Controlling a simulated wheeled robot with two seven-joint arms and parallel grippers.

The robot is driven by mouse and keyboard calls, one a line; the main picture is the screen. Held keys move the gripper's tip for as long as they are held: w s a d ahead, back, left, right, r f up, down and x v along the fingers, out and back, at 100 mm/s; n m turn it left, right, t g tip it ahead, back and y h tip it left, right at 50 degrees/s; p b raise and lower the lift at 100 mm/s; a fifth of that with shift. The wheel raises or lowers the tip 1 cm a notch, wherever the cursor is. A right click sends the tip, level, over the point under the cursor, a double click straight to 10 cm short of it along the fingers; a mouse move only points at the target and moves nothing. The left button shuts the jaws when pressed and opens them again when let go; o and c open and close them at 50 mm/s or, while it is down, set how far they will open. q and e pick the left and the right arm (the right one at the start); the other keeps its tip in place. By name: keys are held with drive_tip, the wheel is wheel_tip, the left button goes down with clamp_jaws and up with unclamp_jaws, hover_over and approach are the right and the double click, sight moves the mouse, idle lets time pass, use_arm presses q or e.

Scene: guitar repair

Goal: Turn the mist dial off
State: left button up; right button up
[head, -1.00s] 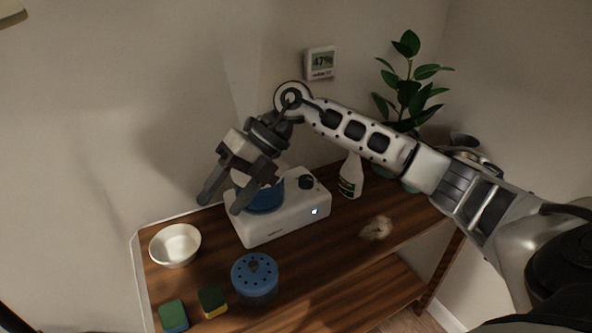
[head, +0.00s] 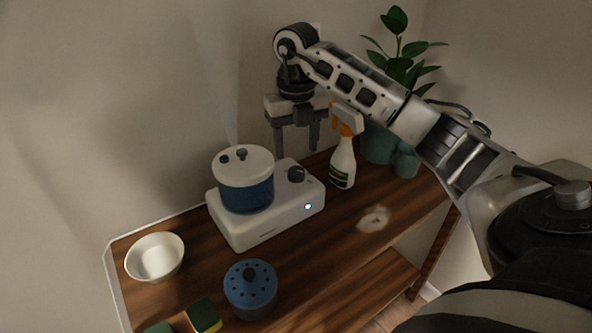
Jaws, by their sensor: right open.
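A white humidifier base (head: 262,226) stands on the wooden shelf, with a blue tank with a white lid (head: 243,180) on its left part. A plume of mist rises from the lid. A dark round dial (head: 296,174) sits on the base's right part, and a small light (head: 308,207) glows on its front. My right gripper (head: 294,149) is open and points down, above and just behind the dial, apart from it. Nothing shows between its fingers. My left gripper is not in view.
An orange and white spray bottle (head: 342,163) stands close to the right of the gripper, with a potted plant (head: 377,142) behind. A white bowl (head: 155,257), a blue lidded pot (head: 250,289) and sponges (head: 204,315) are at the left and front. A pale patch (head: 373,219) marks the wood.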

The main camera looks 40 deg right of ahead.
sight(296, 170)
wheel_tip(296, 170, down, 6)
drive_tip(key=shift+r, duration=0.1)
drive_tip(key=c, duration=1)
